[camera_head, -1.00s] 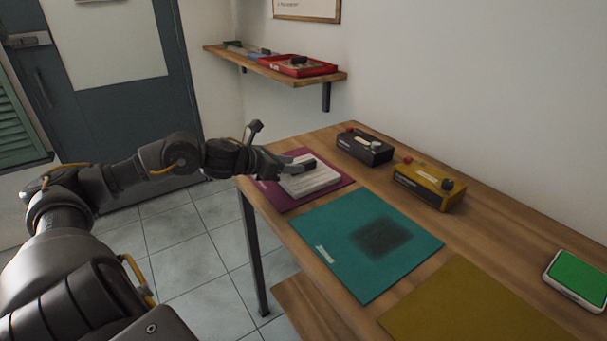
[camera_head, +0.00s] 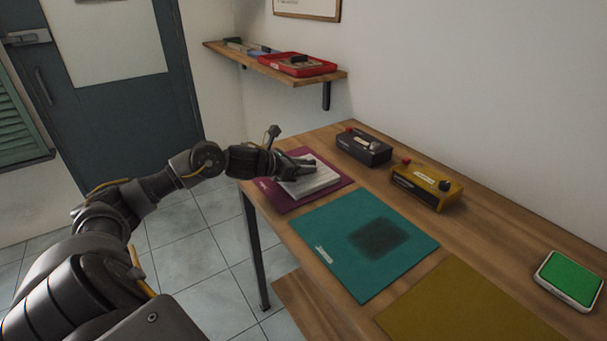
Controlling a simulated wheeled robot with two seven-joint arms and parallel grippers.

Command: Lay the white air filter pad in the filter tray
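The white air filter pad (camera_head: 318,181) lies on the purple mat (camera_head: 334,190) at the far left end of the table. Fine ridges show on its top. My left gripper (camera_head: 304,169) is at the pad's back left part, low over or touching it, and hides some of it. I cannot tell whether its fingers are open or closed on the pad. No clear filter tray stands on the table. A red tray (camera_head: 325,69) with dark items in it sits on the wall shelf. My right gripper is not in view.
A black box (camera_head: 363,149) and a yellow box (camera_head: 425,187) with knobs stand behind the mats. A teal mat (camera_head: 340,270) with a dark square patch and an olive mat (camera_head: 460,312) lie flat and empty. A green-topped device (camera_head: 570,278) is at right.

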